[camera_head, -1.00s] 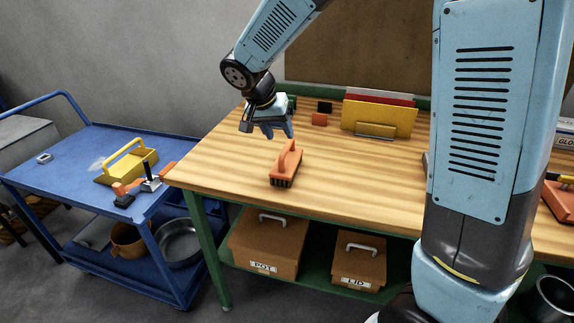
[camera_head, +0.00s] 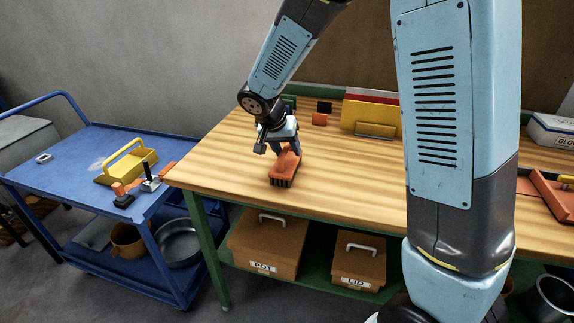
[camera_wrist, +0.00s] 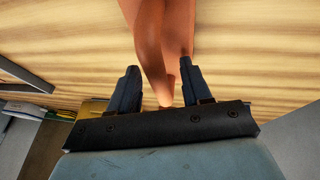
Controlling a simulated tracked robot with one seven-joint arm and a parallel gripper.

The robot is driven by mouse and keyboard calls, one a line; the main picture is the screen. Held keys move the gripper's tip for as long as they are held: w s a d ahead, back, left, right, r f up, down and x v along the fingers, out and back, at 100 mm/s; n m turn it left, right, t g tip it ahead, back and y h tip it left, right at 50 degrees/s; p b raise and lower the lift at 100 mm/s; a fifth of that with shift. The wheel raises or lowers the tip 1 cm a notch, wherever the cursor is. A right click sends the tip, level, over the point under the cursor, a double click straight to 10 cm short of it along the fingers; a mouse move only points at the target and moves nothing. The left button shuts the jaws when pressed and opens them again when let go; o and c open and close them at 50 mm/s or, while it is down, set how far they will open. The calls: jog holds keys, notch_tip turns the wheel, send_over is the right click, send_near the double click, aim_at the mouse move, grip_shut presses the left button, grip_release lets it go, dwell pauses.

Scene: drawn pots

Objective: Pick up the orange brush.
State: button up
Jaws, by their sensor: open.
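The orange brush (camera_head: 285,169) stands bristles down on the wooden workbench, near its left front part. Its dark bristles show along the bottom edge. My gripper (camera_head: 285,148) is right over the brush, pointing down, with its fingers at the brush's upper part and hiding some of its handle. In the wrist view the brush (camera_wrist: 160,35) runs up from between the two dark fingers of my gripper (camera_wrist: 160,90). The fingers are open, one on each side of the handle, with gaps showing. Whether they touch it cannot be told.
The wooden workbench (camera_head: 345,190) is clear around the brush. A yellow holder (camera_head: 370,118) and an orange block (camera_head: 319,119) stand at the back. An orange tray (camera_head: 550,190) lies at the right.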

jog(key=shift+c, duration=0.5)
grip_shut()
jog(key=shift+r, duration=0.55)
notch_tip(320, 180, up, 3)
jog(key=shift+s+f, duration=0.15)
jog(key=shift+f, duration=0.05)
jog(key=s+r, duration=0.9)
jog(key=s, duration=0.4)
jog(key=shift+s+a+r, duration=0.15)
jog(key=shift+s+a, duration=0.05)
jog(key=shift+s, duration=0.2)
